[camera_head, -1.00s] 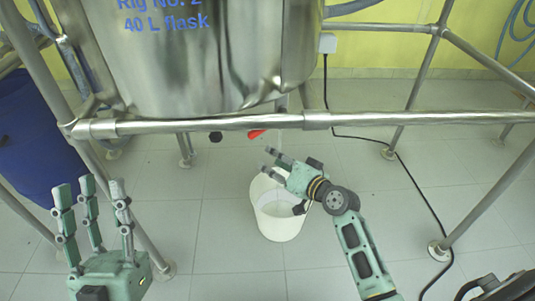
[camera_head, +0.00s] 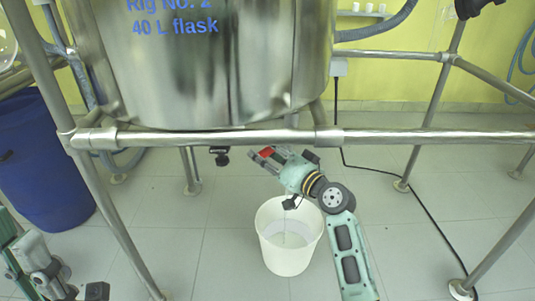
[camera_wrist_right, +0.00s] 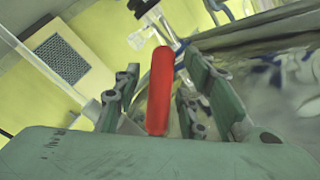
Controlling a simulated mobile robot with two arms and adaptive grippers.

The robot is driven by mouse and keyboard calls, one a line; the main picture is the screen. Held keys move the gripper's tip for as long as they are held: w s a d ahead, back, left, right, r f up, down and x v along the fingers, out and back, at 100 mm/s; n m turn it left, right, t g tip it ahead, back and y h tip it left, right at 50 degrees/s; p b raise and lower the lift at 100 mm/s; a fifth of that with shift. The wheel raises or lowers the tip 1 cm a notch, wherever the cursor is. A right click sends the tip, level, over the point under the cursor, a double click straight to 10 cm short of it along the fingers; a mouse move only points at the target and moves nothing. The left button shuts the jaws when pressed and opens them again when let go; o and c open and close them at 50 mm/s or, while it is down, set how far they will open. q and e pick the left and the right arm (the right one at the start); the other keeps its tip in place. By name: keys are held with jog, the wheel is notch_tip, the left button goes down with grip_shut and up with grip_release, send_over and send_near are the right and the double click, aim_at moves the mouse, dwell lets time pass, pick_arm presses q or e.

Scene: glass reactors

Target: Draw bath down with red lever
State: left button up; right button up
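The red lever (camera_head: 266,152) shows under the front rail of the rig, below the steel bath (camera_head: 215,70) marked "Rig NO. 2 40 L flask". My right gripper (camera_head: 265,156) is at the lever, with its fingers on either side of it. In the right wrist view the red lever (camera_wrist_right: 160,90) stands upright between the parted fingers, with narrow gaps showing at its sides. The white bucket (camera_head: 290,257) stands on the floor below my right gripper. My left gripper (camera_head: 38,262) is at the lower left, partly cut off, its fingers apart and empty.
The steel front rail (camera_head: 240,139) runs across just above my right gripper. A black knob (camera_head: 220,153) hangs to its left. A blue drum (camera_head: 40,165) stands at the left. A black cable (camera_head: 400,183) lies on the tiled floor at the right.

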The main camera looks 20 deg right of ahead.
jog(key=shift+c, duration=0.4)
grip_shut()
